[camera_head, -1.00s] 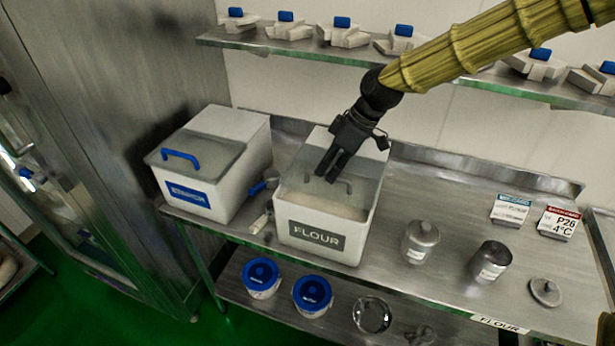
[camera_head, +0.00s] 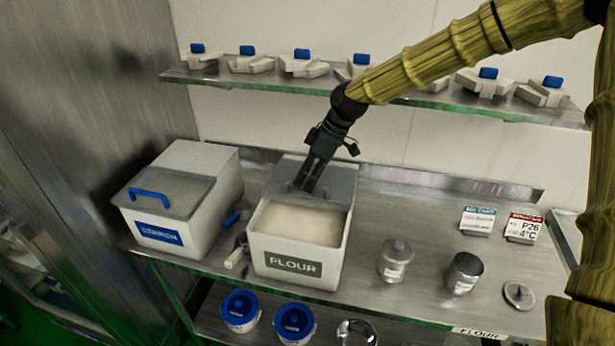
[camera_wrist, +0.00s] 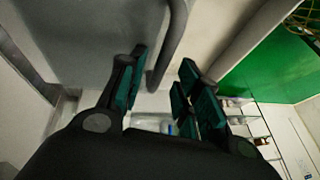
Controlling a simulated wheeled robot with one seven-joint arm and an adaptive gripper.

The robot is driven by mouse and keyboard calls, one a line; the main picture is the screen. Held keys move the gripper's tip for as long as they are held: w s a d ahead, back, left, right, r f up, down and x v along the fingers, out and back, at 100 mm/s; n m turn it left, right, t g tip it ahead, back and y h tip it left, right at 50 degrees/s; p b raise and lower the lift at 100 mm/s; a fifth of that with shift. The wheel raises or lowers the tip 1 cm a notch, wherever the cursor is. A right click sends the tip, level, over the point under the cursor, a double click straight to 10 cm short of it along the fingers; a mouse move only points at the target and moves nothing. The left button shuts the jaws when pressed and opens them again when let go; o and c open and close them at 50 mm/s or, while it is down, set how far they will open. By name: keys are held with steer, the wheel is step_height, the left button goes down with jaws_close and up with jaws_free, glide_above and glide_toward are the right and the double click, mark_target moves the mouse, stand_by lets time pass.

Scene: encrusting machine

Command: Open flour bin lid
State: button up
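The white flour bin (camera_head: 296,267) stands on the steel table, and pale flour (camera_head: 298,223) shows through its open front part. Its grey lid (camera_head: 342,182) is back over the rear of the bin; its exact tilt is hard to tell. My gripper (camera_head: 303,187) points down at the lid. In the wrist view, the lid (camera_wrist: 85,35) fills the upper left and its grey bar handle (camera_wrist: 175,45) reaches down between my fingers (camera_wrist: 163,92). The fingers are apart, with visible gaps beside the handle, so I see no closed grip on it.
A closed starch bin (camera_head: 183,240) stands to the left, with a scoop (camera_head: 237,256) between the bins. A lidded canister (camera_head: 396,258), an open canister (camera_head: 463,273) and a loose lid (camera_head: 518,295) stand to the right. A shelf (camera_head: 420,98) with several moulds runs behind my arm.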

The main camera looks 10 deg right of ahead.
steer(key=v, duration=1.2)
stand_by(0.3)
steer(key=shift+f, duration=0.15)
